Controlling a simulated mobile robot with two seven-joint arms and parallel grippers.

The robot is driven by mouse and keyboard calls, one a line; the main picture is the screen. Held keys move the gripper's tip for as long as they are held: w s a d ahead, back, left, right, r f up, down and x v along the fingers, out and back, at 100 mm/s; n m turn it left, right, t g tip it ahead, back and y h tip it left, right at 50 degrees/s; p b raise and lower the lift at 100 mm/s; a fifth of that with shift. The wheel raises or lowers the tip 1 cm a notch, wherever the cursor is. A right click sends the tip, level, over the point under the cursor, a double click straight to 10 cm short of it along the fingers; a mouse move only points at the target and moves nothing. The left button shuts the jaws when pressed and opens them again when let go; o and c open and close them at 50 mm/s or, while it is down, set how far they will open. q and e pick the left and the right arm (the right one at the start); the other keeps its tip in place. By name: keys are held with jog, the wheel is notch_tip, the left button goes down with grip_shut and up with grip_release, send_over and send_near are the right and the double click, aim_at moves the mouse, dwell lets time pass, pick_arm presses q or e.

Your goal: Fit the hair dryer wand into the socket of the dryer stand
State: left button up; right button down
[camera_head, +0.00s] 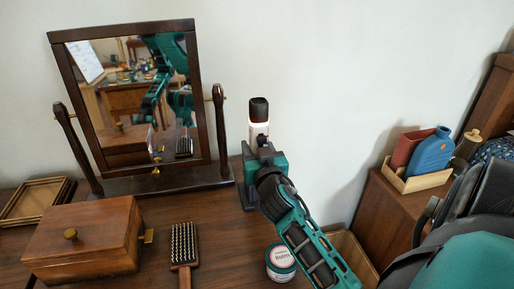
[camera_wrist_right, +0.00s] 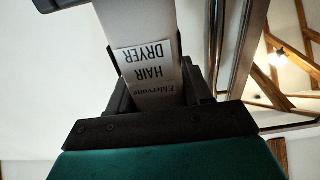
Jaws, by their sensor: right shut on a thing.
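The hair dryer wand (camera_head: 259,126) is upright, with a dark top above a pale, glowing band. My right gripper (camera_head: 264,157) is shut on it below that band and hides its lower part. In the right wrist view the wand (camera_wrist_right: 150,65) lies between the fingers, its "HAIR DRYER" label upside down. A dark upright piece with a foot (camera_head: 247,184), seemingly the dryer stand, shows just left of the gripper. Its socket is hidden, and I cannot tell whether the wand touches it. My left gripper is not in view.
A tilting mirror (camera_head: 113,189) stands left of the wand. A wooden box (camera_head: 85,240), a hairbrush (camera_head: 184,245) and a tin (camera_head: 281,262) are in front. An empty tray (camera_head: 36,202) lies far left.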

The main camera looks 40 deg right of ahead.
jog(key=shift+f+b, duration=0.3)
dwell(0.5)
jog(key=shift+f+b, duration=0.5)
jog(key=shift+f, duration=0.05)
jog(key=shift+f, duration=0.1)
dwell(0.4)
jog(key=c, duration=0.7)
grip_release()
jog(key=o, duration=0.3)
jog(key=shift+f, duration=0.15)
